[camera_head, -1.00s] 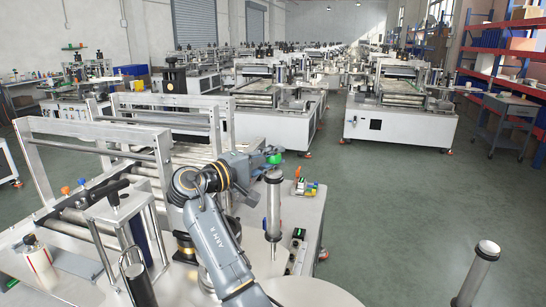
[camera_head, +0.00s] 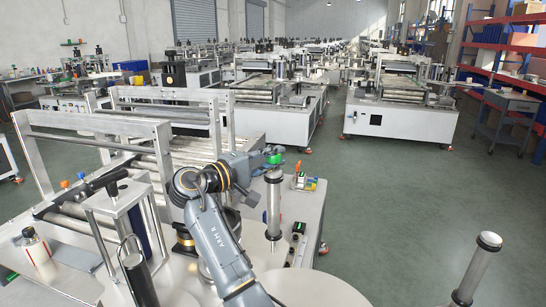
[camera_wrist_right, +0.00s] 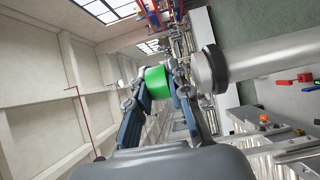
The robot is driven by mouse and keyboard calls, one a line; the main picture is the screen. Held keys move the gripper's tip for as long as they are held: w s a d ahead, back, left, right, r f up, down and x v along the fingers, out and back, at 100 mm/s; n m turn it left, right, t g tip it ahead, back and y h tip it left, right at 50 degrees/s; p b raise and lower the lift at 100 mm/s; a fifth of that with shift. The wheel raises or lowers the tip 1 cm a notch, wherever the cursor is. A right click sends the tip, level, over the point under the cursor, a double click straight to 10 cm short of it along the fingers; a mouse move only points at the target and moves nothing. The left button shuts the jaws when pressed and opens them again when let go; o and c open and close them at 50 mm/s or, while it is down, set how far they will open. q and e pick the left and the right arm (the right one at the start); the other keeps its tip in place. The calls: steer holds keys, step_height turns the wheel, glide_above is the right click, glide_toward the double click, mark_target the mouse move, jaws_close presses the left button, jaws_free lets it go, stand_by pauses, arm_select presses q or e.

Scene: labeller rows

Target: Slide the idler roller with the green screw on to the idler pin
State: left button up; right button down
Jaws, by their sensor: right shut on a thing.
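My right gripper (camera_head: 262,158) is at the machine's far right corner in the head view, just behind and left of an upright metal post (camera_head: 273,208). In the right wrist view my right gripper (camera_wrist_right: 157,88) is shut on the idler roller (camera_wrist_right: 154,80), whose green part shows between the fingers. The roller shows as a small green patch in the head view (camera_head: 273,156). A large metal cylinder with a dark collar (camera_wrist_right: 210,68) lies close to the right of the fingers there. I cannot tell which post is the idler pin. My left gripper is not in view.
A small tray of coloured parts (camera_head: 304,183) sits on the machine's right edge. A bottle (camera_head: 37,254) stands at the left. Another capped post (camera_head: 478,265) rises at the lower right. Open green floor (camera_head: 400,205) lies right of the machine.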

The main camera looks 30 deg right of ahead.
mark_target(269, 176)
steer(key=shift+f+b, duration=0.85)
steer(key=shift+f, duration=0.6)
steer(key=shift+s+f+b, duration=0.2)
steer(key=shift+f+b, duration=0.15)
steer(key=shift+f, duration=0.25)
steer(key=c, duration=1.1)
jaws_free()
steer(key=shift+c, duration=0.2)
